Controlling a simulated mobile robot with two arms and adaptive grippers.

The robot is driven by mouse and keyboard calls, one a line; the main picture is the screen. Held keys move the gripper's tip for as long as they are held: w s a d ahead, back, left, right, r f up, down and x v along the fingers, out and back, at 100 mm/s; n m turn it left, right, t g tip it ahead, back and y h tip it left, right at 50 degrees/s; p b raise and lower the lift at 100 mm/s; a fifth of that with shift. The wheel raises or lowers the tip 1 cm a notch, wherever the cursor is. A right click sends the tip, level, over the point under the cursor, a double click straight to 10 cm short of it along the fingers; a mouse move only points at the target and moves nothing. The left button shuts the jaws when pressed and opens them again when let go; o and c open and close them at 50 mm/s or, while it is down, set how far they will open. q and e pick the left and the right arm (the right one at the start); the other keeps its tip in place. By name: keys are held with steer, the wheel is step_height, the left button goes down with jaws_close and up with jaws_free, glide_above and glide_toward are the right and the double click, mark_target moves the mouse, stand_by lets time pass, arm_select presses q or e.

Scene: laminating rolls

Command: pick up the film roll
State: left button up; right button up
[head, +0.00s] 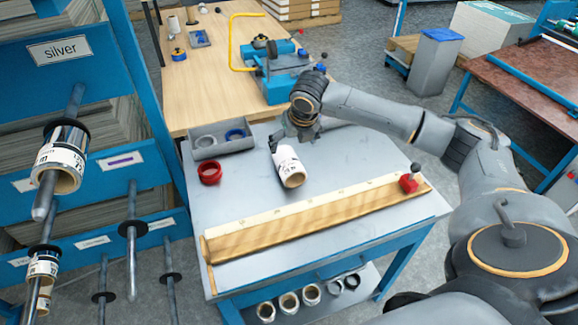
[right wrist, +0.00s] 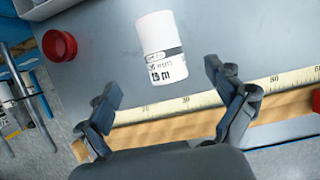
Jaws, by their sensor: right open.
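A white film roll (head: 289,165) with a dark printed label lies on the grey work table, its brown open core facing the front in the head view. My right gripper (head: 293,137) is over the far end of the roll, partly covering it. In the right wrist view the same film roll (right wrist: 160,40) lies just ahead of my right gripper (right wrist: 160,77), roughly centred between its spread fingers. The fingers are open and do not visibly touch the roll. My left gripper is not in view.
The grey table (head: 240,220) holds a wooden ruler bar (head: 315,218) with a red stop (head: 409,183), a red ring (head: 209,173) and a grey tray (head: 219,145). More rolls hang on rack pegs (head: 60,160) at left. A blue machine (head: 281,75) stands behind.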

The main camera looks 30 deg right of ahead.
mark_target(290, 160)
steer(key=x, duration=0.7)
steer(key=shift+a, duration=0.1)
steer(key=shift+f+p, duration=0.4)
steer(key=shift+f, duration=0.2)
steer(key=x, duration=0.4)
steer(key=shift+s+f, duration=0.1)
steer(key=shift+f, duration=0.2)
